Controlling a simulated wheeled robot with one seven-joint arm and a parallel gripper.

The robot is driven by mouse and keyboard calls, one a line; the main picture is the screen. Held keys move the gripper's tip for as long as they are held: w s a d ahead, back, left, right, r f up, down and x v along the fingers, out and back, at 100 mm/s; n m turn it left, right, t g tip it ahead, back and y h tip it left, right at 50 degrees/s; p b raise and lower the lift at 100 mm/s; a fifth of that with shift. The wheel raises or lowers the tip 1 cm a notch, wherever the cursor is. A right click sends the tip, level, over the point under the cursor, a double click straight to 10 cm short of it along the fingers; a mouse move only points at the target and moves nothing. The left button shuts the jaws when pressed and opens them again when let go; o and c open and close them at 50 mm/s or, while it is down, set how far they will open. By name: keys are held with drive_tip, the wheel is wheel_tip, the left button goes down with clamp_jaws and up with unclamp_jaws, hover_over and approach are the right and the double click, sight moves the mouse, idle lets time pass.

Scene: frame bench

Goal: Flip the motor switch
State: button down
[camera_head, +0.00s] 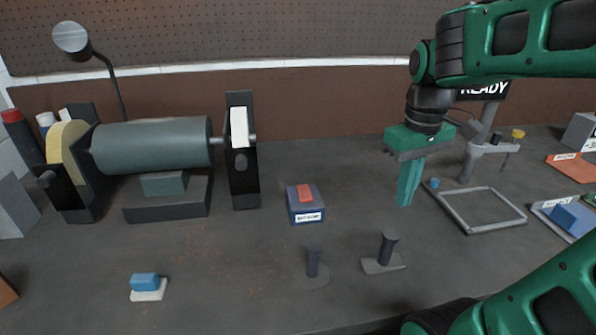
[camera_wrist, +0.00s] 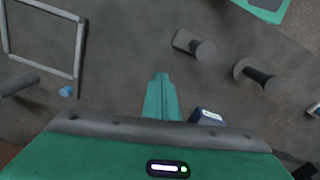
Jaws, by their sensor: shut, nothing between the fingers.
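The motor switch appears to be the small blue box with a red rocker (camera_head: 305,193) and a white label on its front, on the bench in the middle of the head view. The label is too small to read. Part of the blue box (camera_wrist: 207,116) shows in the wrist view, just right of my fingers, partly hidden by the gripper body. My gripper (camera_head: 404,202) is shut and empty, pointing down above the bench, to the right of the switch and apart from it. Its closed fingers also show in the wrist view (camera_wrist: 160,78).
A large grey motor cylinder (camera_head: 150,146) on a stand is at left. Two dark posts (camera_head: 312,262) (camera_head: 388,247) stand in front of the switch. A grey square frame (camera_head: 484,210) lies right of my gripper. A blue block (camera_head: 145,281) is front left. Bench between switch and gripper is clear.

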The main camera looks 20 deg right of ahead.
drive_tip(key=w+a+r+n, duration=0.3)
drive_tip(key=w+a+n, duration=0.1)
drive_tip(key=w, duration=0.2)
drive_tip(key=w+a+r+n, duration=0.3)
drive_tip(key=w+n, duration=0.2)
drive_tip(key=w, duration=0.1)
wheel_tip(320, 180, up, 4)
drive_tip(key=n, duration=0.6)
hover_over(305, 193)
drive_tip(key=w, duration=0.3)
drive_tip(key=shift+d+r, duration=0.2)
drive_tip(key=shift+d, duration=0.15)
wheel_tip(305, 193, down, 14)
drive_tip(key=shift+w+d+f, duration=0.1)
